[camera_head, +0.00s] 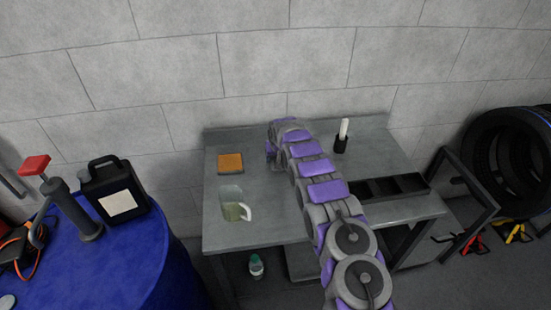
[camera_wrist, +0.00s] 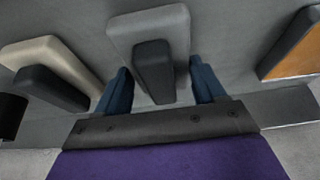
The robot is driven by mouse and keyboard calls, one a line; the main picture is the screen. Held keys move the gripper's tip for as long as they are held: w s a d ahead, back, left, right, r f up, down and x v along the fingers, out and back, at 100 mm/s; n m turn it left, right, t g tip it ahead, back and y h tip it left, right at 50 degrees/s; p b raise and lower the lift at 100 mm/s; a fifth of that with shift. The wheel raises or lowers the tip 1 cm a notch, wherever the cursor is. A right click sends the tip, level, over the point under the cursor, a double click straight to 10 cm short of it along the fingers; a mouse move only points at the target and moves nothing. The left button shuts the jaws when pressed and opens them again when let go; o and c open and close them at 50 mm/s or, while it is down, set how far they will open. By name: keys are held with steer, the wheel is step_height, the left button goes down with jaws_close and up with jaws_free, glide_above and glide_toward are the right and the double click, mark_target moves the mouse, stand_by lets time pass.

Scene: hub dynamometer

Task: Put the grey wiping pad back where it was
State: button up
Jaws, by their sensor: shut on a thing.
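The grey wiping pad (camera_wrist: 120,35) with a dark grip block (camera_wrist: 153,62) is in the middle of the wrist view. My gripper (camera_wrist: 162,88) has its two blue fingers on either side of the grip block and is shut on it. Whether the pad touches the grey surface below is hard to tell. A beige pad (camera_wrist: 50,50) with its own dark grip lies to the left, apart from the grey one. In the head view my arm reaches over the grey table (camera_head: 225,235) to its back, and my gripper and the grey pad are hidden behind it.
An orange-topped block (camera_head: 230,162) lies back left, also in the wrist view (camera_wrist: 296,52). A clear jug (camera_head: 236,211) stands front left. A black cup with white sticks (camera_head: 341,143) and a dark compartment tray (camera_head: 380,189) are at the right. A wall closes the back.

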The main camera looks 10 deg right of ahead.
steer(key=shift+a+f, duration=0.1)
steer(key=shift+a, duration=0.4)
steer(key=o, duration=0.8)
steer(key=shift+a+f, duration=0.1)
steer(key=shift+a, duration=0.05)
steer(key=shift+o, duration=1.4)
steer(key=shift+d, duration=0.55)
steer(key=shift+a+r, duration=0.25)
steer(key=shift+r, duration=0.25)
steer(key=p+v, duration=0.2)
steer(key=v, duration=0.9)
steer(key=shift+s+a+r, duration=0.1)
steer(key=shift+s+r, duration=0.05)
steer(key=shift+r, duration=0.05)
